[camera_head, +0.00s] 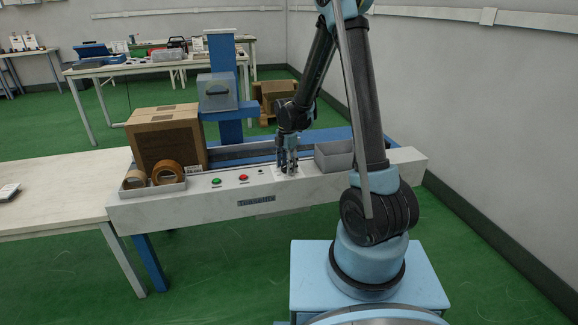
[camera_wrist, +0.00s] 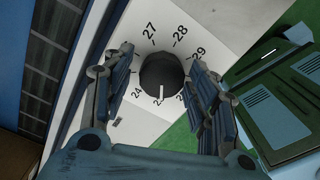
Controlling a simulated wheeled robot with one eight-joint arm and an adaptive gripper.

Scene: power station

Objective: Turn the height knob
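The height knob (camera_wrist: 161,73) is a round black dial with a white pointer line, set on a white panel with numbers from about 24 to 29 around it. In the wrist view its pointer faces the bottom of the picture, near a partly hidden number. My gripper (camera_wrist: 160,72) is open, with one finger on each side of the knob. A gap shows on the left and a smaller one on the right. In the head view my gripper (camera_head: 287,166) is down at the white machine front (camera_head: 215,204), and the knob is hidden behind it.
A green button (camera_head: 216,182) and a red button (camera_head: 243,178) sit left of my gripper. A grey tray (camera_head: 335,157) is close on the right. A cardboard box (camera_head: 166,138) and tape rolls (camera_head: 166,172) stand at the left end.

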